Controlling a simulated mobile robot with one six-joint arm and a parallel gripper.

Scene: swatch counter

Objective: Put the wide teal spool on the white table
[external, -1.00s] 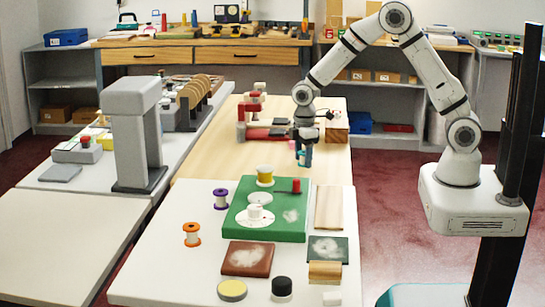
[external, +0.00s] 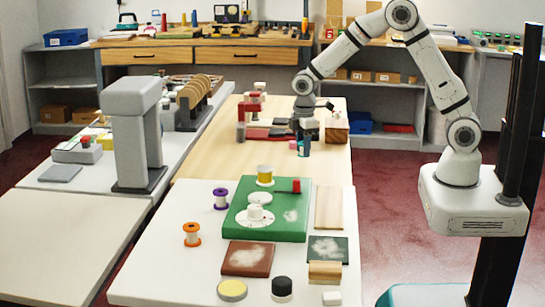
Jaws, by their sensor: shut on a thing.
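The teal spool (external: 303,150) is small and partly hidden in the external view. My gripper (external: 304,139) points down and is shut on it, over the right part of the light wood table (external: 210,155). I cannot tell how high the spool is above the wood. The white table (external: 150,275) stands nearer the camera, with several things on it.
A green board (external: 240,228) with a white dial, a brown block (external: 248,258) and a wooden strip (external: 329,207) take up much of the white table. Its left front area is clear. A grey column (external: 135,135) stands at the left. A wooden block (external: 336,125) is near my gripper.

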